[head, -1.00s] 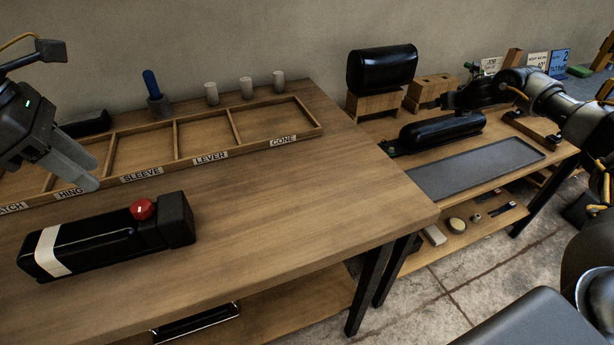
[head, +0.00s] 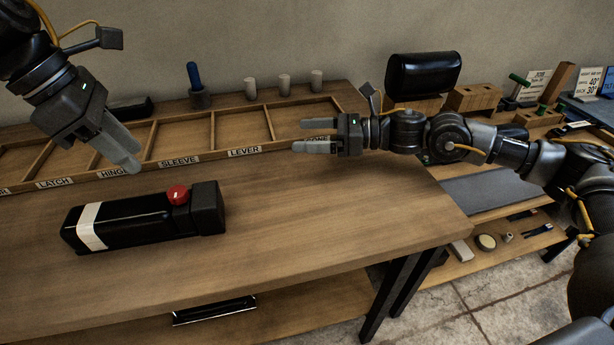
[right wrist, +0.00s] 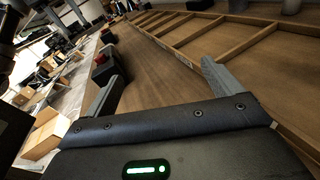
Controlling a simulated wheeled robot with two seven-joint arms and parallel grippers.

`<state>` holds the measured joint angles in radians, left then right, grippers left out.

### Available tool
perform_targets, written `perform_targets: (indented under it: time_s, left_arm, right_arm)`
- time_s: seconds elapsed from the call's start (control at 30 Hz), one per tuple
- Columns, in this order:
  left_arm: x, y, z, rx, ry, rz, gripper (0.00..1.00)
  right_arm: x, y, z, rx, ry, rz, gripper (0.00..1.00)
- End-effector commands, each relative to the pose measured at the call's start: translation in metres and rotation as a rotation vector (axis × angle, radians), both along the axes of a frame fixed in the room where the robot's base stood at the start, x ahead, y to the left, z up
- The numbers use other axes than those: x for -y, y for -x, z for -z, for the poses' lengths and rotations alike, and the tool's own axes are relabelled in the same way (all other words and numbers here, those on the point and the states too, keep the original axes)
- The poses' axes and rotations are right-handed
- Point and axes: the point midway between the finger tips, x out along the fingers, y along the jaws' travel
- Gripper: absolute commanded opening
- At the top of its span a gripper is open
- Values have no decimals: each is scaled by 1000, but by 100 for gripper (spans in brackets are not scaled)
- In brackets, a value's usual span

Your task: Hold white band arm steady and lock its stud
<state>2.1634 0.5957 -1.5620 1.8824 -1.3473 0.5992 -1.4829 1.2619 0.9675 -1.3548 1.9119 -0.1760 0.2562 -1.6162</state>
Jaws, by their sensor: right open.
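The black arm with a white band (head: 92,226) lies on the wooden table, below the sorting tray. A red knob, the stud (head: 178,195), sits on its top near the black end block (head: 207,207). My left gripper (head: 128,160) hangs above and behind the arm, apart from it; its fingers look close together and their gap is unclear. My right gripper (head: 318,135) is open and empty over the table by the tray's LEVER and CONE end, to the right of the arm. The red stud also shows small in the right wrist view (right wrist: 100,59).
A divided wooden tray (head: 245,151) with labels runs along the back of the table. Behind it stand a blue-handled tool (head: 195,80) and several grey pegs (head: 284,85). A black cushion (head: 423,76) rests on blocks at right. The table front is clear.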

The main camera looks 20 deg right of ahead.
Motion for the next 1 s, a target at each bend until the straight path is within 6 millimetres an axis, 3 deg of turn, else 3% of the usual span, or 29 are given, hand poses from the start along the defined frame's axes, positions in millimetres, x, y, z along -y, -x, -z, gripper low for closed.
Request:
perform_targets:
  time_s: [0.1, 0.3, 0.67, 1.0]
  left_arm:
    - [0, 0, 0, 0, 0, 0, 36]
    - [0, 0, 0, 0, 0, 0, 36]
    - [0, 0, 0, 0, 0, 0, 36]
    - [0, 0, 0, 0, 0, 0, 36]
  right_arm:
    - [-23, 45, 9, 67, -32, -163, 91]
    - [-32, 90, 22, 160, -63, -317, 91]
    - [-43, 99, 24, 186, -72, -351, 91]
    - [-100, 98, 24, 185, -72, -351, 91]
